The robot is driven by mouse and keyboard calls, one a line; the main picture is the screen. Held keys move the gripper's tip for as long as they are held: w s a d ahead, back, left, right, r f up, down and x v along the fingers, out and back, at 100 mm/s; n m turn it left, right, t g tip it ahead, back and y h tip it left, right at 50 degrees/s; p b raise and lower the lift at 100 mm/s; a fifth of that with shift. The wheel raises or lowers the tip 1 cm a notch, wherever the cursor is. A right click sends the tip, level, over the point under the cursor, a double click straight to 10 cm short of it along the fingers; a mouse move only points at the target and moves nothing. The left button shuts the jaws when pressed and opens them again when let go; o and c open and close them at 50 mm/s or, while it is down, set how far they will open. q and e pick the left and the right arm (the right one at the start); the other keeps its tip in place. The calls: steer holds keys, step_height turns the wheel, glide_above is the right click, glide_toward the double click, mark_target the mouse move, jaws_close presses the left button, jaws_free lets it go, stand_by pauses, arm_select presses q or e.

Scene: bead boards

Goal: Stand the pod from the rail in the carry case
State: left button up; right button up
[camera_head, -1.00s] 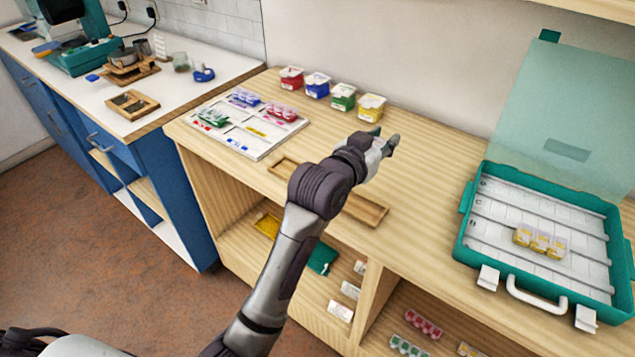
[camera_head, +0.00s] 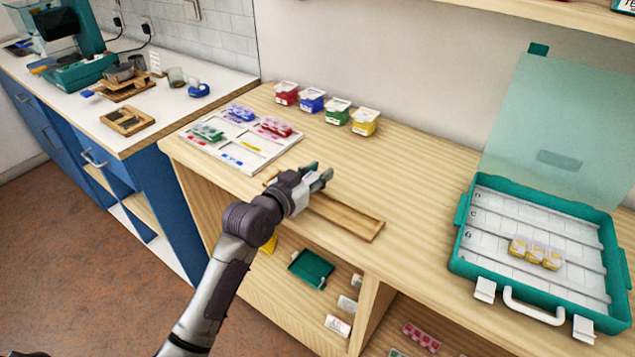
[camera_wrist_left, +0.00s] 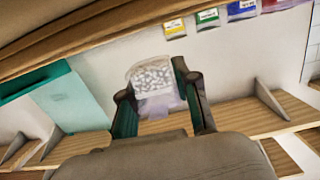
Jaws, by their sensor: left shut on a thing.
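My left gripper (camera_head: 319,178) is over the wooden rail (camera_head: 345,217) on the bench. In the left wrist view, its fingers (camera_wrist_left: 160,108) are shut on a clear pod (camera_wrist_left: 153,77) filled with white beads. The pod is hard to make out in the head view. The teal carry case (camera_head: 462,264) lies open on the right with its lid up, and its white floor has lettered rows. A group of yellow pods (camera_head: 536,252) stands in the front row. My right gripper is not in view.
A white sorting board (camera_head: 232,164) with green, blue and red pods is on the left of the bench. Red, blue, green and yellow tubs (camera_head: 338,111) line the wall. The bench between rail and case is clear. Shelves below hold more pods (camera_head: 421,337).

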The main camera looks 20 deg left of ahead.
mark_target(318, 192)
arm_select(q)
steer(key=shift+f+p, duration=0.35)
steer(key=shift+f, duration=0.95)
steer(key=shift+f, duration=0.1)
steer(key=shift+f, duration=0.15)
steer(key=o, duration=0.9)
